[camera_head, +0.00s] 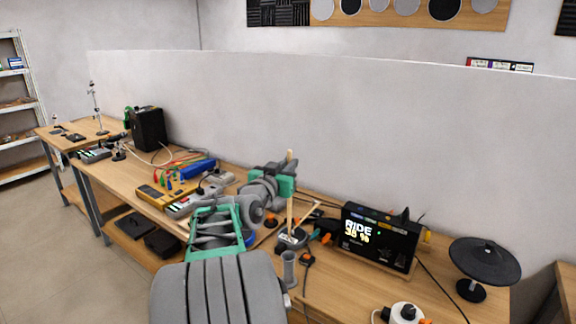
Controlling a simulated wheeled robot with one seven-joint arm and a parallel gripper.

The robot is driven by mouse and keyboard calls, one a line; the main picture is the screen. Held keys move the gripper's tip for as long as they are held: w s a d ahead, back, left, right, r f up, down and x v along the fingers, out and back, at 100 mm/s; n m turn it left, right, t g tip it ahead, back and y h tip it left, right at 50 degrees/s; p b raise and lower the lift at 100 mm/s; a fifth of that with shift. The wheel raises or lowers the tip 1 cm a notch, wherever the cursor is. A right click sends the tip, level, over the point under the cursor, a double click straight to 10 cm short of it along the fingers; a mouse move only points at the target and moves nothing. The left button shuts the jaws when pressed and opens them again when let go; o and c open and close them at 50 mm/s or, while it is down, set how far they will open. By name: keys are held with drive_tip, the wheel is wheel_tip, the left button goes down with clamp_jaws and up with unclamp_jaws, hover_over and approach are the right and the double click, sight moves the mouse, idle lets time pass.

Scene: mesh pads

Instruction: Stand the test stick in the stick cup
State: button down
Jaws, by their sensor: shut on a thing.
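A pale wooden test stick (290,213) stands near upright at the middle of the bench. My green and grey wrist crosses in front of it, and a wooden tip shows above the wrist, seemingly of the same stick. My gripper (291,236) is a small dark shape at the stick's lower part and is shut on it. The fingertips are too small to see clearly. The stick cup, a grey open cylinder (289,272), stands on the bench just nearer than the gripper. The stick appears behind the cup and outside it. The stick's lower end is hidden.
A black module with a lit display (376,237) stands right of the gripper, with a black round pad (484,262) beyond it. Cables and small orange-ended parts lie around the cup. A yellow meter (160,194) is at the left. A grey partition (330,120) backs the bench.

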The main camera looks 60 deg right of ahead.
sight(288, 213)
drive_tip(key=shift+a+f+b, duration=0.1)
drive_tip(key=shift+f+b, duration=0.05)
drive_tip(key=shift+b, duration=0.55)
wheel_tip(288, 213, down, 16)
drive_tip(key=b, duration=1.7)
drive_tip(key=c, duration=1.4)
unclamp_jaws()
drive_tip(key=shift+w+a, duration=0.1)
drive_tip(key=a, duration=0.5)
drive_tip(key=a+b, duration=0.1)
drive_tip(key=a, duration=0.1)
drive_tip(key=shift+s+a, duration=0.25)
drive_tip(key=shift+a, duration=0.1)
